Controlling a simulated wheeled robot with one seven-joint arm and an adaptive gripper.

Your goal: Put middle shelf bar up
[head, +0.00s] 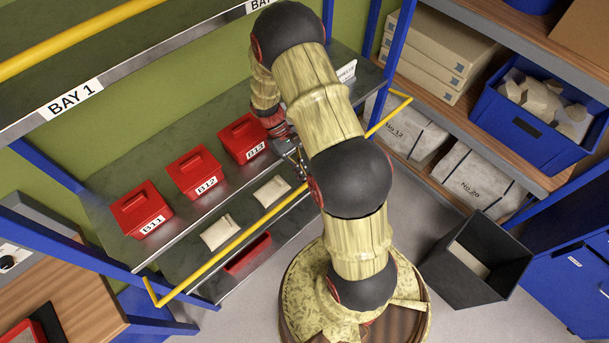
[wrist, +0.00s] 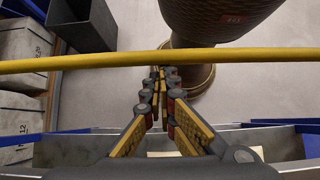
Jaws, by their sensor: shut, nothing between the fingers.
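The yellow middle shelf bar (head: 235,243) runs along the front of the middle shelf (head: 190,240). It stands out from the shelf on short end arms and sits low, at about the shelf's front edge. My arm hides part of its right half. In the wrist view the bar (wrist: 80,62) crosses the whole picture. My gripper (wrist: 160,75) is shut and empty, with its fingertips close to the bar; I cannot tell if they touch it. In the head view my gripper (head: 303,168) is at the shelf's front edge, partly behind my arm.
Red bins B11 (head: 140,208), B12 (head: 195,172) and B13 (head: 242,137) stand on the middle shelf. Pale packets (head: 220,232) and a red bin (head: 248,254) are lower down. Another yellow bar (head: 80,38) crosses above. A dark open bin (head: 460,285) stands on the floor at right.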

